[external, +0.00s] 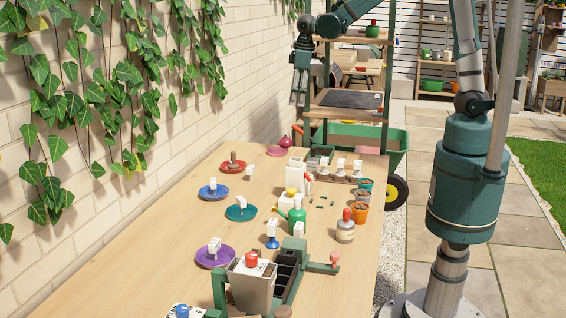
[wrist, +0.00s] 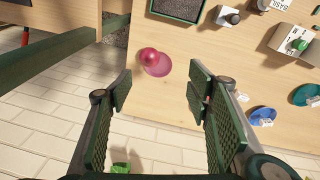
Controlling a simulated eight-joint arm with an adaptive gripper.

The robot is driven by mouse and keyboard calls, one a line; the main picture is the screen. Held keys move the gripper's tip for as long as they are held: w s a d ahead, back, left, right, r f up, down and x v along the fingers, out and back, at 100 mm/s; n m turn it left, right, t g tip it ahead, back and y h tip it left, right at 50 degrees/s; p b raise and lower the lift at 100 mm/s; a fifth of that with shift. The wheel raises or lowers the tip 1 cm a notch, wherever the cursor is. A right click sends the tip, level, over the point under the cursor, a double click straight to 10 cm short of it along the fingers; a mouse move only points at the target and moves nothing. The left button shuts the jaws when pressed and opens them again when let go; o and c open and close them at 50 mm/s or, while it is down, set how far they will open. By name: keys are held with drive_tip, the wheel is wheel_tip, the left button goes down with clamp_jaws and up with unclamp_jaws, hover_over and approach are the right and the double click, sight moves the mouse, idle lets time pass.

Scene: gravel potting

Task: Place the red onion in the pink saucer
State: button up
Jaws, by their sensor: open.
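The red onion (external: 286,141) is at the far end of the wooden table, at the edge of the pink saucer (external: 275,151). In the wrist view the onion (wrist: 148,55) overlaps the upper left part of the saucer (wrist: 162,69). I cannot tell whether it rests on the rim or stands beside it. My gripper (external: 298,98) is raised well above the table's far end. In the wrist view my gripper (wrist: 159,92) is open and empty, with the onion and saucer beyond its fingertips.
A red saucer (external: 224,169), a blue saucer (external: 205,194), a teal saucer (external: 233,213) and a purple saucer (external: 205,258) line the left side. A dark gravel tray (wrist: 176,9) is near the saucer. A brick wall borders the table.

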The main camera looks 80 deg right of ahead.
drive_tip(key=s+a+r+m+t, duration=0.1)
drive_tip(key=s+a+r+t, duration=0.3)
drive_tip(key=s+r, duration=0.75)
drive_tip(key=s+a, duration=0.3)
drive_tip(key=s, duration=0.5)
drive_tip(key=s+a+m+t, duration=0.1)
drive_tip(key=s+a, duration=0.2)
drive_tip(key=s, duration=0.5)
drive_tip(key=shift+f+t+y, duration=0.3)
drive_tip(key=shift+f+y, duration=0.1)
drive_tip(key=shift+s, duration=0.1)
drive_tip(key=shift+f+b, duration=0.8)
